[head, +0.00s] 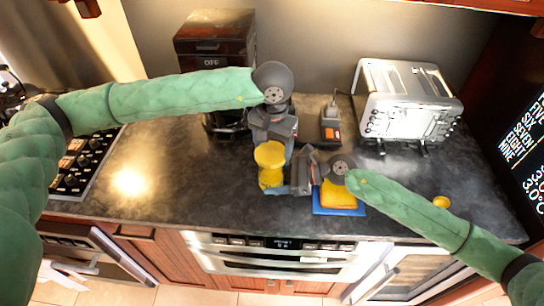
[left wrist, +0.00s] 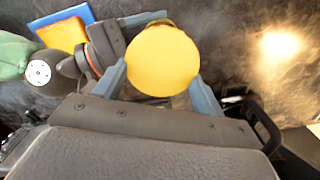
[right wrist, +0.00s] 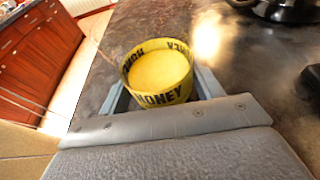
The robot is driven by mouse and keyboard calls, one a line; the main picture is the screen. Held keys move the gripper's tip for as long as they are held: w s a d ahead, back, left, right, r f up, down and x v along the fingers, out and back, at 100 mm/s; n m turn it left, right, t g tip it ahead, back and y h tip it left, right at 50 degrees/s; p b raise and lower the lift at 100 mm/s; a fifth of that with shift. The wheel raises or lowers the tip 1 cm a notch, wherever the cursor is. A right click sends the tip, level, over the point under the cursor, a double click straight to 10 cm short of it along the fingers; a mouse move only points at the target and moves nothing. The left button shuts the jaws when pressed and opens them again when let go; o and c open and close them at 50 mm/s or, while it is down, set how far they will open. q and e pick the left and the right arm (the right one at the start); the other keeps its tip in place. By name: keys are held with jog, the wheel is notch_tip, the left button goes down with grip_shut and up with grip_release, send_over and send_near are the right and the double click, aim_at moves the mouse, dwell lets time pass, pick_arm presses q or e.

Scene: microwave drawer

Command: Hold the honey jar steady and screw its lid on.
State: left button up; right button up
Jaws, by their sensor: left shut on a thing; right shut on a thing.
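A yellow round lid (head: 269,153) is between the fingers of my left gripper (head: 274,147). It shows in the left wrist view as a flat yellow disc (left wrist: 163,60), with a blue-grey finger on each side. The yellow honey jar (head: 270,178) is directly below it in the head view. My right gripper (head: 284,188) is shut on the jar from the right. In the right wrist view the jar (right wrist: 163,97) has a yellow band with dark HONEY lettering and a yellow surface inside its rim. I cannot tell whether lid and jar touch.
A blue mat (head: 340,210) with a yellow block (head: 337,195) lies beside my right gripper. A dark coffee maker (head: 215,45), a small dark device (head: 331,122) and a silver toaster (head: 405,95) stand behind. A small yellow object (head: 441,202) lies right.

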pick_arm(q)
jog(key=shift+f, duration=1.95)
dwell(4.3)
dwell(0.3)
pick_arm(e)
jog(key=c, duration=0.3)
pick_arm(q)
jog(key=o, duration=0.6)
pick_arm(e)
jog(key=c, duration=0.3)
pick_arm(q)
jog(key=o, duration=0.5)
jog(key=shift+c, duration=0.5)
jog(key=c, duration=1.1)
jog(key=m, duration=0.4)
jog(key=shift+a+m, duration=0.1)
jog(key=shift+m, duration=0.3)
